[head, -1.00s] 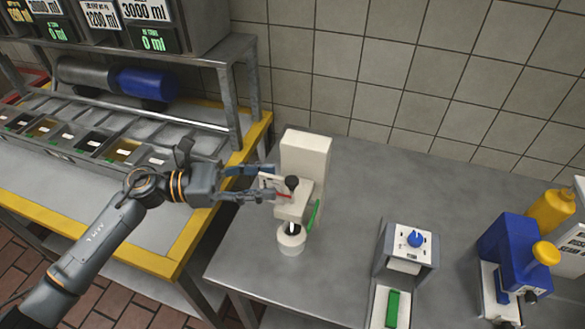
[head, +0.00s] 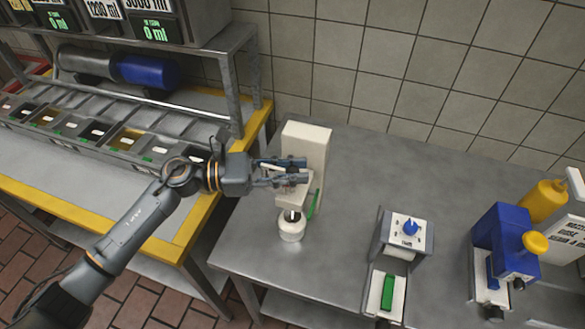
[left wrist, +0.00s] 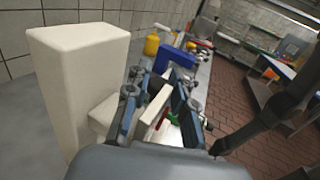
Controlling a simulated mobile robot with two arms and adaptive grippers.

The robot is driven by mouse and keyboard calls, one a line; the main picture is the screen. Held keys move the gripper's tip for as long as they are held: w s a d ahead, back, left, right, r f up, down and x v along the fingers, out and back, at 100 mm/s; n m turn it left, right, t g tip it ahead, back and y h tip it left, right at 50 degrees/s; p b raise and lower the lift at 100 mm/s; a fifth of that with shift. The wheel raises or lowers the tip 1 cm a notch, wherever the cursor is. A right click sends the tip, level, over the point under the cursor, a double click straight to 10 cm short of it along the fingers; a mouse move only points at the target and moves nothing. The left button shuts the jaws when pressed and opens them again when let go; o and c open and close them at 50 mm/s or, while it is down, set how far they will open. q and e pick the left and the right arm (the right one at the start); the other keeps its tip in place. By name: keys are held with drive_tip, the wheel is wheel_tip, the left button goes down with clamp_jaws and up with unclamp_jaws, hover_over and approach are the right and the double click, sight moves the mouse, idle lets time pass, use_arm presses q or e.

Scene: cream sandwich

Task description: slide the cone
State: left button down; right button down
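A cream dispensing machine (head: 308,145) stands on the steel table, with a tall back, a jutting head and a green strip on its side. A small white round cup-like piece (head: 291,231) sits below the head; I cannot tell whether this is the cone. My left gripper (head: 296,172) reaches in from the left at the height of the head and hides its black knob. In the left wrist view the tall cream body (left wrist: 75,85) is at left. The fingers are spread apart, with a white piece with a red mark (left wrist: 154,115) between them; contact is unclear. My right gripper is not in view.
A grey device with a blue knob (head: 408,229) and a blue machine (head: 505,243) with a yellow knob stand to the right. A yellow bottle (head: 543,200) is behind. A yellow-edged counter with ingredient bins (head: 90,130) is at left. Bare table lies between the machines.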

use_arm(q)
drive_tip(key=shift+w+d+r, duration=0.15)
drive_tip(key=shift+r, duration=1.45)
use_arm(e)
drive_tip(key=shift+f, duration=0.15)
use_arm(q)
drive_tip(key=c, duration=1.2)
unclamp_jaws()
drive_tip(key=shift+o, duration=0.2)
drive_tip(key=shift+a, duration=0.3)
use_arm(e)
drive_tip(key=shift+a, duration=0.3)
use_arm(q)
drive_tip(key=shift+f, duration=0.1)
drive_tip(key=shift+a, duration=0.35)
drive_tip(key=s+a, duration=0.1)
drive_tip(key=a, duration=1)
drive_tip(key=shift+s+a, duration=0.15)
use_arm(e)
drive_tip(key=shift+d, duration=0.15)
